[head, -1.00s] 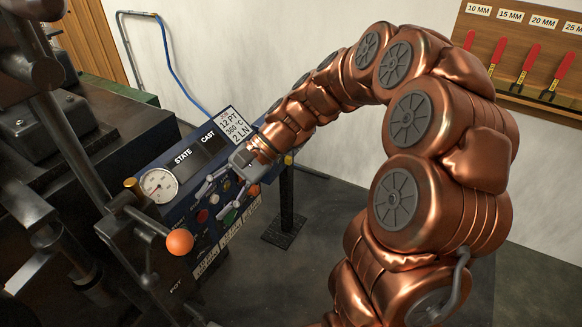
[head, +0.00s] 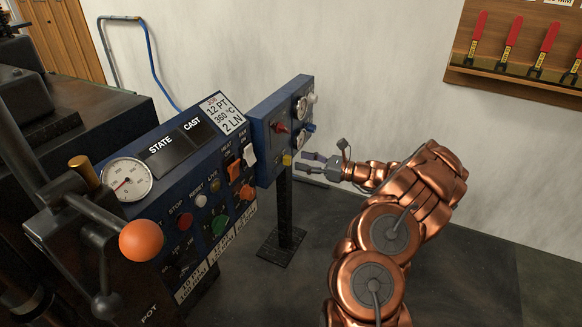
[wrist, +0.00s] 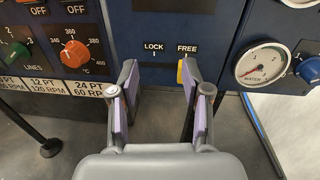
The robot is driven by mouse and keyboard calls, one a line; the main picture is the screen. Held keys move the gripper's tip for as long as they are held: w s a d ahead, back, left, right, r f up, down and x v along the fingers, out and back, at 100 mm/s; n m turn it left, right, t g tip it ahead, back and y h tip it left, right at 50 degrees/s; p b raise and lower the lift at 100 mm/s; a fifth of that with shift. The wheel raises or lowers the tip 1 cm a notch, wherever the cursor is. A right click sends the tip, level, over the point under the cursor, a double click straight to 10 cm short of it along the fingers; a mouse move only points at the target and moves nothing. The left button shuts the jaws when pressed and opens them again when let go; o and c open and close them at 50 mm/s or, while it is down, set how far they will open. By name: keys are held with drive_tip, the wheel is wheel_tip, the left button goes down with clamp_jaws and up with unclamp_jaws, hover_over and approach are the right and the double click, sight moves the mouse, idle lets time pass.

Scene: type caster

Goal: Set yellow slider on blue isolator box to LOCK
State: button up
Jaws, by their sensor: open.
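The blue isolator box (head: 266,135) stands on a dark post in the head view. Its blue face (wrist: 150,20) also fills the middle of the wrist view, with a LOCK label (wrist: 154,48) on the left and a FREE label (wrist: 187,48) on the right. The yellow slider (wrist: 180,72) shows below FREE, partly hidden by my right finger. It is a small yellow patch low on the box in the head view (head: 287,160). My gripper (wrist: 157,78) is open and empty, its fingers pointing at the box, the right fingertip close to the slider. I cannot tell whether they touch.
The caster's control panel (head: 165,175) with buttons, rocker switches and an orange dial (wrist: 75,53) is left of the box. A water gauge (wrist: 262,65) and blue knob (wrist: 309,70) are to the right. An orange ball lever (head: 141,240) is in the left foreground.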

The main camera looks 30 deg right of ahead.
sight(291, 158)
drive_tip(key=d+f+m+t+h, duration=0.1)
drive_tip(key=d+f+m, duration=0.1)
drive_tip(key=d+f, duration=0.15)
drive_tip(key=shift+b+x, duration=1.3)
drive_tip(key=shift+x, duration=2.4)
drive_tip(key=shift+w+d+r, duration=0.1)
drive_tip(key=shift+d+r, duration=0.05)
drive_tip(key=shift+r, duration=0.05)
drive_tip(key=shift+c, duration=0.4)
clamp_jaws()
